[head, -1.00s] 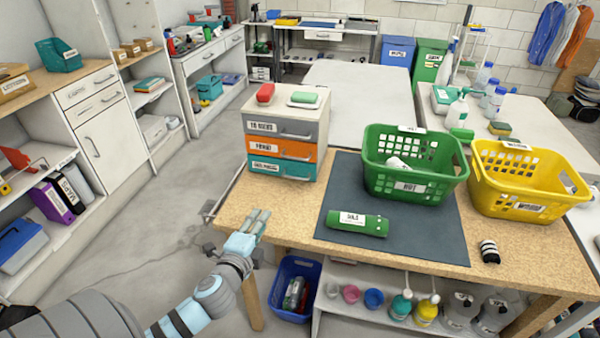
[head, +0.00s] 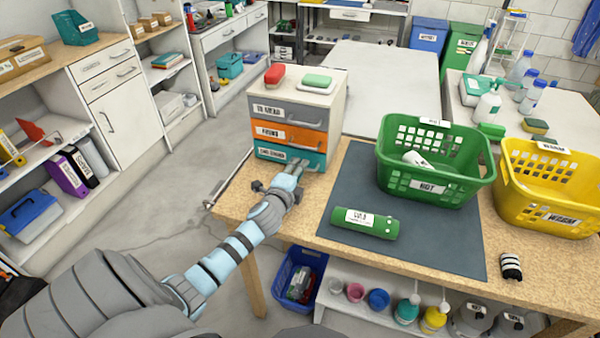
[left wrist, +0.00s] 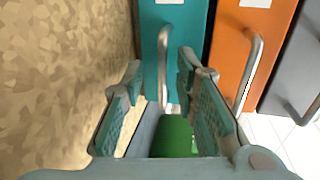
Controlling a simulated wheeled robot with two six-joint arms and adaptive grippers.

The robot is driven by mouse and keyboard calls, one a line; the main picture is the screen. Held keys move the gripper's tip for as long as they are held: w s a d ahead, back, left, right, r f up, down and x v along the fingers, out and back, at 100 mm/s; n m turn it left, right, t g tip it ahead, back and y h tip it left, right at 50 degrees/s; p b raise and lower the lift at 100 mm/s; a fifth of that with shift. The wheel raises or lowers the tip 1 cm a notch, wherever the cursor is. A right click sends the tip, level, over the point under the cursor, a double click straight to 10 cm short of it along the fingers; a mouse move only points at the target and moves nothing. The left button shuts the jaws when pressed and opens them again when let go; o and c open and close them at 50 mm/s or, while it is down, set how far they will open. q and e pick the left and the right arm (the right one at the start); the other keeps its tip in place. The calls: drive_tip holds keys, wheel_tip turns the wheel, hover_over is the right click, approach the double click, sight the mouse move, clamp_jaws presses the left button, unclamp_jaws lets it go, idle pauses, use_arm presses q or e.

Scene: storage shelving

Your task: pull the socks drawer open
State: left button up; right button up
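The small cabinet (head: 338,105) at the table's back left has three drawers: grey on top, orange in the middle, teal at the bottom. The teal drawer (head: 273,153) looks shut; its label is hard to read but seems to end in "socks". My left gripper (head: 299,169) is in front of this drawer. In the left wrist view its fingers are open, and the teal drawer's metal handle (left wrist: 163,62) lies between them, just ahead of the tips. I cannot see contact with the handle. My right gripper is not in view.
The orange drawer's handle (left wrist: 251,72) is close beside my fingers. A green roll (head: 364,222) lies on the dark mat (head: 440,240). Green (head: 425,187) and yellow (head: 530,205) baskets stand to the right. A red item (head: 275,74) and a green item (head: 317,80) top the cabinet.

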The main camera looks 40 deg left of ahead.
use_arm(q)
drive_tip(key=shift+w+a, duration=0.1)
drive_tip(key=shift+w, duration=0.2)
drive_tip(key=shift+r, duration=0.1)
clamp_jaws()
